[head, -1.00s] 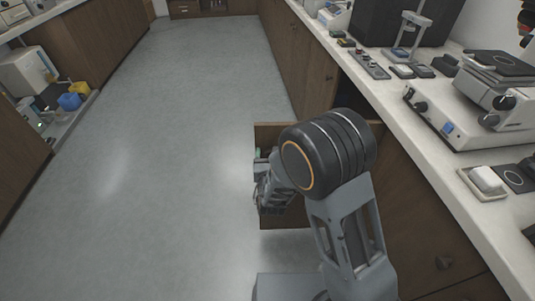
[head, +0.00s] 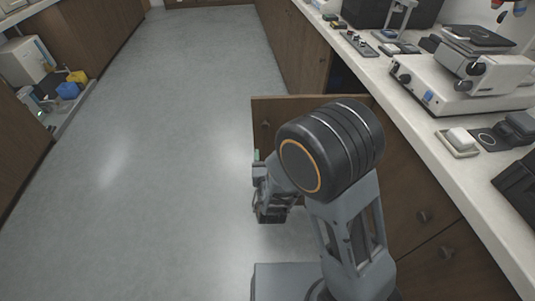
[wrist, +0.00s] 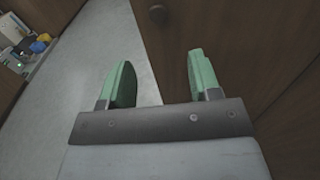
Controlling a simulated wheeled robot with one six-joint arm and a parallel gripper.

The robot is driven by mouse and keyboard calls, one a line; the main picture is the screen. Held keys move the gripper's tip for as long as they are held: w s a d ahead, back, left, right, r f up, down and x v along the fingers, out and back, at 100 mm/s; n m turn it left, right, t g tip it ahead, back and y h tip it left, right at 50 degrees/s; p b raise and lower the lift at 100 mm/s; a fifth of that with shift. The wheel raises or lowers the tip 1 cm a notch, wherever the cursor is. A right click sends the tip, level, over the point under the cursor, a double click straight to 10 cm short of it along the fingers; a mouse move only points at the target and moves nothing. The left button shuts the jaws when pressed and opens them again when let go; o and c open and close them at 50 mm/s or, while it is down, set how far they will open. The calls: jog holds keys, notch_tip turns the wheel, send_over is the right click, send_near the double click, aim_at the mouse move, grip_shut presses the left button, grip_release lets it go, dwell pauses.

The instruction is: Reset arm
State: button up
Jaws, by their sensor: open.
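My gripper (wrist: 162,82) shows in the wrist view with its two green fingers spread apart and nothing between them. Beyond the fingers are the grey floor and a brown wooden cabinet front with a dark round knob (wrist: 158,14). In the head view my arm is folded, and its big dark joint hides part of the cabinets. The gripper end hangs low at the left of that joint, in front of an open wooden door or drawer front (head: 285,106); its fingertips are hard to make out there.
A white counter (head: 420,112) runs along the right, bearing a press-like instrument (head: 465,75), a small tray with a white block (head: 458,140) and several small devices. Wooden cabinets (head: 425,190) stand below it. The grey floor (head: 150,190) at left is clear.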

jog(key=shift+a, duration=0.15)
dwell(0.3)
jog(key=s+d+m+g+h+p, duration=0.25)
jog(key=d+m+g+h, duration=0.35)
jog(key=d+m+h, duration=0.4)
jog(key=s+d+r+m+g+p, duration=0.45)
jog(key=s+d+m+g, duration=0.3)
jog(key=m, duration=0.35)
jog(key=s+a+r+m+y+p, duration=0.1)
jog(key=r+m+y+p, duration=0.4)
jog(key=r, duration=0.8)
jog(key=s+a+r+m+y+p, duration=0.1)
jog(key=s+r+m+y+p, duration=0.3)
jog(key=r+m+p, duration=0.6)
notch_tip(320, 180, up, 4)
jog(key=shift+r+g+y+p, duration=0.2)
jog(key=shift+g+y+p, duration=0.25)
jog(key=shift+p, duration=0.45)
